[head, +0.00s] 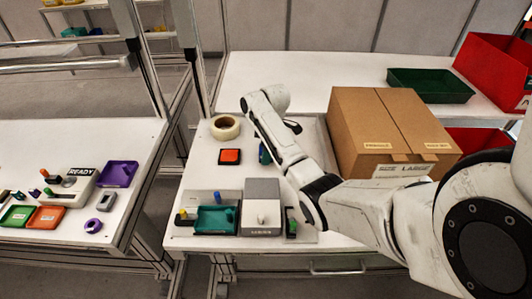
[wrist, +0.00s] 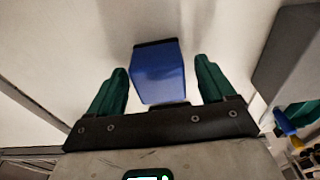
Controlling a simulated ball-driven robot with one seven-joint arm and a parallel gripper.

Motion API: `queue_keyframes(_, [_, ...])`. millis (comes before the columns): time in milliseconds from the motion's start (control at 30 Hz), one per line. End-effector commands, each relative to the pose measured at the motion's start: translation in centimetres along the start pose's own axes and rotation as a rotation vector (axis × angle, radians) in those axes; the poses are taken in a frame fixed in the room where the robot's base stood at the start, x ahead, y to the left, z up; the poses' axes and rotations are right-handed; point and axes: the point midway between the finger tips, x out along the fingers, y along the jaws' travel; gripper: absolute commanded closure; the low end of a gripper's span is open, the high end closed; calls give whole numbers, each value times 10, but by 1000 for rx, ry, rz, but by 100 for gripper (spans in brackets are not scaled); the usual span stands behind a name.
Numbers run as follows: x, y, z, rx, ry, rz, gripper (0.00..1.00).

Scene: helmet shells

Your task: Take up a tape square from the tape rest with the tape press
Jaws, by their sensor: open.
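In the wrist view my gripper (wrist: 161,68) is open, with one green finger on each side of a blue block (wrist: 160,75). Visible gaps separate the block from both fingers. It has dark edges and may be the tape press's handle; its underside is hidden. In the head view my arm hides most of the gripper, and a small dark teal piece (head: 264,153) shows beside the arm; I cannot tell whether it is a finger or the press. An orange square on a dark pad (head: 230,156), perhaps the tape rest, lies left of it.
A tape roll (head: 225,127) lies behind the orange square. A teal tray (head: 215,220) and a grey box (head: 261,208) stand at the table's front. A large cardboard box (head: 385,125) stands right. The left table (head: 75,140) holds several small parts and trays.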

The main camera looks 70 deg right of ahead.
Motion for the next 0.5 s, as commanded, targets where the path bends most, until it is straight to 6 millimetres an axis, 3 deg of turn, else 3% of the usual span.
queue_keyframes(167, [0,0,0,0,0,0,19])
queue_keyframes(500, [0,0,0,0,0,0,52])
